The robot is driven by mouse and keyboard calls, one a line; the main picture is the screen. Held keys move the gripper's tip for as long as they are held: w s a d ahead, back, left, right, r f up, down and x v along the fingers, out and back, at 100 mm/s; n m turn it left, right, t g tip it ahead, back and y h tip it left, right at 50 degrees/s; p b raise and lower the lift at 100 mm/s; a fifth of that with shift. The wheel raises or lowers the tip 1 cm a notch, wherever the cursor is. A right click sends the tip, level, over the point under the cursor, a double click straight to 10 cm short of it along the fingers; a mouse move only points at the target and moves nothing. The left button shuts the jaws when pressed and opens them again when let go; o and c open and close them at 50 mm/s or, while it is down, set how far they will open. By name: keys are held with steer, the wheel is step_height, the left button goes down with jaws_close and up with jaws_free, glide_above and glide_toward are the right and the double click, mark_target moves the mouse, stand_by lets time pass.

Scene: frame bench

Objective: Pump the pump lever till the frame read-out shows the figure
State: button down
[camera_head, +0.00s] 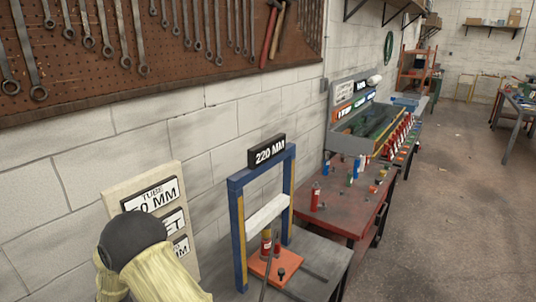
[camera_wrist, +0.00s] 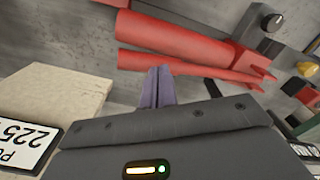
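The blue frame (camera_head: 239,237) stands on a grey bench, with the black read-out (camera_head: 267,151) on its top bar showing 220 MM. A pale crossbeam (camera_head: 267,215) spans between its uprights. Below it, a small red jack (camera_head: 266,243) stands on an orange-red base plate (camera_head: 259,265). Thin dark rods (camera_head: 265,281) run by the plate; I cannot tell which is the pump lever. In the wrist view, my gripper (camera_wrist: 159,75) has its two purple-grey fingers together, with nothing visible between them. Red tapered bars (camera_wrist: 190,43) lie beyond the fingertips. The head view does not show the fingers.
A cream board (camera_head: 112,193) with labels stands left, partly behind my arm; in the wrist view its label (camera_wrist: 25,145) reads 225. A red table (camera_head: 335,215) with small coloured cylinders stands right of the frame. The floor (camera_head: 440,220) at right is clear.

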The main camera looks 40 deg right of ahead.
steer(key=shift+f+b, duration=1.95)
steer(key=shift+f, duration=1.35)
step_height(320, 180, up, 8)
steer(key=p, duration=0.5)
steer(key=shift+r, duration=0.15)
step_height(320, 180, down, 9)
steer(key=b, duration=0.5)
steer(key=shift+r, duration=0.15)
step_height(320, 180, up, 9)
steer(key=p, duration=0.5)
steer(key=shift+f, duration=0.3)
stand_by(0.7)
stand_by(0.7)
